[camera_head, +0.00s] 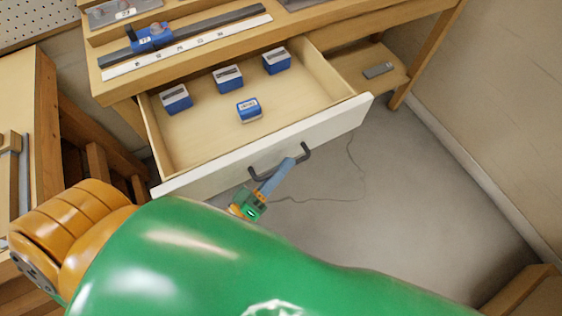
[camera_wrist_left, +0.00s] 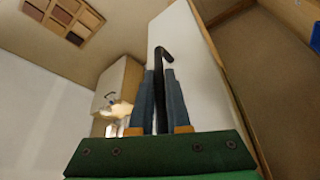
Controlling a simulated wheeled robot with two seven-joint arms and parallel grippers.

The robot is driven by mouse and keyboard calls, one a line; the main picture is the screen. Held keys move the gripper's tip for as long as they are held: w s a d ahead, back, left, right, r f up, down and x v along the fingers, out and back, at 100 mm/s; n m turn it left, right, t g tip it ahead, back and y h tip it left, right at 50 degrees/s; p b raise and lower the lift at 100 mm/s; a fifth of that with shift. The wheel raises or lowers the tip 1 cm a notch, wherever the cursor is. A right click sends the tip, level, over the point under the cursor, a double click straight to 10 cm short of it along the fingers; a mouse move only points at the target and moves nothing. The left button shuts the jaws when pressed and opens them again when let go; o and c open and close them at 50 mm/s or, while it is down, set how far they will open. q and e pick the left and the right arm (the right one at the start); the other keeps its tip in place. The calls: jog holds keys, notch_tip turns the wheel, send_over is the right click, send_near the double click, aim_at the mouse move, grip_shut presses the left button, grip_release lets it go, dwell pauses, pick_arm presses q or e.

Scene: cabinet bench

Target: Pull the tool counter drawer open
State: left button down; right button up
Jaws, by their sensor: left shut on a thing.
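The tool counter drawer (camera_head: 187,129) is pulled well out below the counter top in the head view. Its white front (camera_head: 222,178) carries a dark bar handle (camera_head: 304,152). My left gripper (camera_head: 289,163) is at the handle, with its blue-grey fingers on the bar. In the left wrist view the two fingers (camera_wrist_left: 156,95) close on both sides of the dark handle (camera_wrist_left: 161,62). The white drawer front (camera_wrist_left: 192,75) shows behind them. My right gripper is in neither view.
Several blue-and-white boxes (camera_head: 228,77) lie in the drawer. The counter top (camera_head: 190,54) holds a blue tool (camera_head: 152,37) and a white ruler strip (camera_head: 187,47). A low shelf (camera_head: 352,66) is at right. Grey floor (camera_head: 400,190) in front is mostly clear, with a thin cable.

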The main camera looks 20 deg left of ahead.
pick_arm(q)
jog(key=c, duration=0.9)
grip_release()
jog(key=b+v, duration=0.1)
jog(key=v, duration=0.6)
jog(key=shift+f, duration=0.1)
